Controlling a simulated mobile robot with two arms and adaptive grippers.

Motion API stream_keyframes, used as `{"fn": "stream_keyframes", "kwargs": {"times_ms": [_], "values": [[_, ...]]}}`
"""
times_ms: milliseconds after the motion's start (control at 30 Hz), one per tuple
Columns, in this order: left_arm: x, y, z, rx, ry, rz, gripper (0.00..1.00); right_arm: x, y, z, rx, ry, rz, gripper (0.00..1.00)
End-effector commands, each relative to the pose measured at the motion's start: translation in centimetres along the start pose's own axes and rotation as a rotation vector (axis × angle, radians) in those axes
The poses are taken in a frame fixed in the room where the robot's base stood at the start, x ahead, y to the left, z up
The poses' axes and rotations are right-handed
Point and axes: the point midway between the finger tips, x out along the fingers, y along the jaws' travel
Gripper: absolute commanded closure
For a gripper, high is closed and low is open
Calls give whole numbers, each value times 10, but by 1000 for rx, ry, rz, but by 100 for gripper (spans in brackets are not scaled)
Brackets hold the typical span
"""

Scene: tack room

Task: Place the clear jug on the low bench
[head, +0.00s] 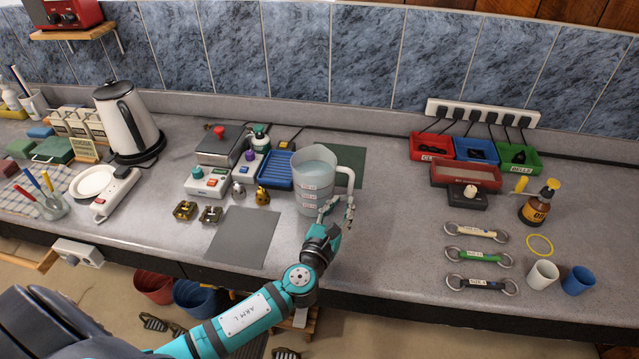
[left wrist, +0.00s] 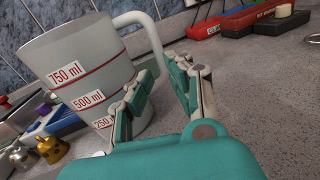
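The clear jug (head: 313,184) stands upright on the grey counter (head: 395,215), its handle on the right. In the left wrist view the jug (left wrist: 82,65) shows red lines and labels for 750, 500 and 250 ml. My left gripper (head: 337,207) is at the jug's lower right, near the handle. In the left wrist view its two fingers (left wrist: 168,92) are spread, with bare counter between them. I cannot tell whether the left finger touches the jug. My right gripper is not in view. I cannot make out the low bench for certain; wooden parts show below the counter.
A grey mat (head: 243,238) lies left of the jug, and a blue ribbed tray (head: 275,170) sits close to it. A kettle (head: 125,115) stands farther left. Key-ring straps (head: 478,256), an oil bottle (head: 538,203) and cups are at the right. Counter right of the jug is clear.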

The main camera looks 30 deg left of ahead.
Motion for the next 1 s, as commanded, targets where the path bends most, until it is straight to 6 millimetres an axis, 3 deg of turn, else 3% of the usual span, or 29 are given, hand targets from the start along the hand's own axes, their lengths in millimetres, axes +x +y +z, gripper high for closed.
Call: {"fn": "stream_keyframes", "kwargs": {"times_ms": [233,400,667,800,1000], "values": [[33,-2,8,0,-1,2,82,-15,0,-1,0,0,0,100],[50,-2,4,-1,0,0,82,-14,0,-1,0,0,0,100],[52,-2,3,-1,1,0,82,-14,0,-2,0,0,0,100],[52,-2,3,0,1,0,100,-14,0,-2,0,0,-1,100],[52,-2,3,0,1,0,100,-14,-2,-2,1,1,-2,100]]}}
